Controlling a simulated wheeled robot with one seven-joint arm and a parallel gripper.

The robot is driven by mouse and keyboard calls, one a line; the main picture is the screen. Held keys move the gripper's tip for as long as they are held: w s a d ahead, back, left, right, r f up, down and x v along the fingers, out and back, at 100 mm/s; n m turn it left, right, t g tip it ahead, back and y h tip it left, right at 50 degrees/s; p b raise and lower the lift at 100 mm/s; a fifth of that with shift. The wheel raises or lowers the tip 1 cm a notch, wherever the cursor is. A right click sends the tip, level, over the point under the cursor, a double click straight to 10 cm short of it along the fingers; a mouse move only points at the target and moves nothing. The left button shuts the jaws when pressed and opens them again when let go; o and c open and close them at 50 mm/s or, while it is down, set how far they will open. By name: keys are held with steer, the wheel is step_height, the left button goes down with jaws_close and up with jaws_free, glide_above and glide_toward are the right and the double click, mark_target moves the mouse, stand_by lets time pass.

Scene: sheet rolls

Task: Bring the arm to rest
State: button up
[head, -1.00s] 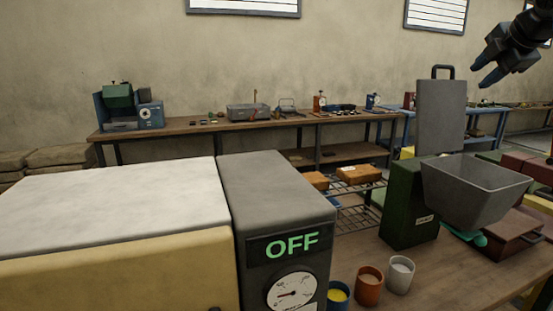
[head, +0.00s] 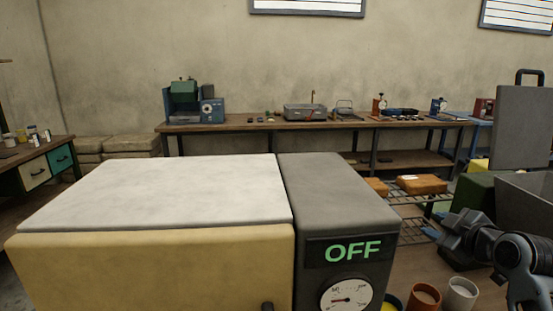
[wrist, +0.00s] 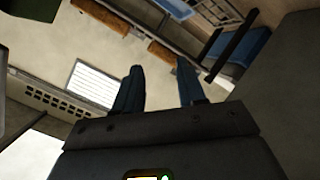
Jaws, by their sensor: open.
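My gripper (head: 436,228) is at the lower right of the head view, held in front of the grey hopper and the green box, pointing left. In the wrist view its two blue fingers (wrist: 158,85) stand apart with nothing between them. The gripper is open and empty. The rest of my arm runs out of the head view at the lower right.
A machine with a white lid (head: 165,190) and a grey control box (head: 335,205) reading OFF stands in front. Cups (head: 424,297) stand beside it, below my gripper. A grey upright panel (head: 520,125) and hopper (head: 530,205) are at right. A workbench (head: 310,123) lines the wall.

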steer(key=s+a+f+m, duration=0.2)
steer(key=s+a+f, duration=0.3)
steer(key=s, duration=0.3)
steer(key=s+a+f+m, duration=0.2)
steer(key=s+a+f, duration=0.35)
steer(key=s, duration=0.25)
steer(key=s+a+f+m, duration=0.35)
steer(key=s+a, duration=0.25)
steer(key=s, duration=0.3)
steer(key=s+a+r, duration=0.1)
steer(key=s+r, duration=0.3)
steer(key=s, duration=0.9)
steer(key=s+r+m+t, duration=0.1)
steer(key=s+r, duration=0.3)
steer(key=s, duration=0.9)
steer(key=shift+s+a+r, duration=0.2)
steer(key=shift+a+r, duration=0.05)
steer(key=shift+a, duration=0.15)
